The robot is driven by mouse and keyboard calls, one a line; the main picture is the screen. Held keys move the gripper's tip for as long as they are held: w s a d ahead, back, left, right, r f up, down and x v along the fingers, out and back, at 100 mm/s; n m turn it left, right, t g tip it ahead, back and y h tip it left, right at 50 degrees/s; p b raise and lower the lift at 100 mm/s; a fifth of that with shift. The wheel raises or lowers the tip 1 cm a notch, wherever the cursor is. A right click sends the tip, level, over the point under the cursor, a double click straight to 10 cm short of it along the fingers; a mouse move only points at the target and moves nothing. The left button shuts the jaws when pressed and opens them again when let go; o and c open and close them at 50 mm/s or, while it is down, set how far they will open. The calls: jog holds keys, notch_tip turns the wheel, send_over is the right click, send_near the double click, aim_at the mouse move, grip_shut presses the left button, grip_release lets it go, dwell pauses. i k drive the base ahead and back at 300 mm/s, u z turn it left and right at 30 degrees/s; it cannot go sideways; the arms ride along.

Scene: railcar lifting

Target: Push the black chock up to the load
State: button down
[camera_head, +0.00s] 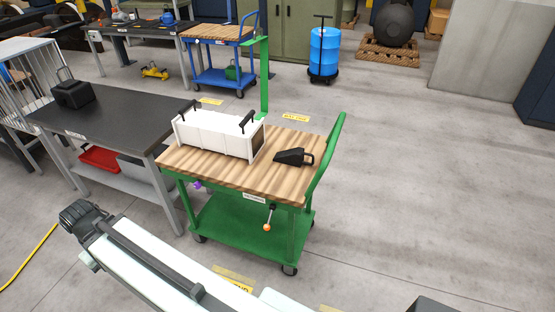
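The black chock (292,157) is a small dark wedge lying on the wooden top of the green cart (240,184). The load, a long white box (212,136) with two black handles on top, sits on the same top to the left of the chock. A narrow strip of bare wood shows between the load's dark right end and the chock, so they look apart. My arm crosses the lower left, well in front of the cart. I see no gripper fingers in this view.
A dark-topped bench (105,118) with a black case (73,93) stands close to the cart's left. The cart's green push handle (323,158) rises at its right, and a green post (264,78) stands behind. An orange-knobbed lever (268,222) hangs in front. Floor to the right is clear.

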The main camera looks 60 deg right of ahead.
aim_at(294, 157)
jog(key=u, duration=0.1)
jog(key=k, duration=0.7)
jog(key=z, duration=1)
jog(key=i, duration=1.5)
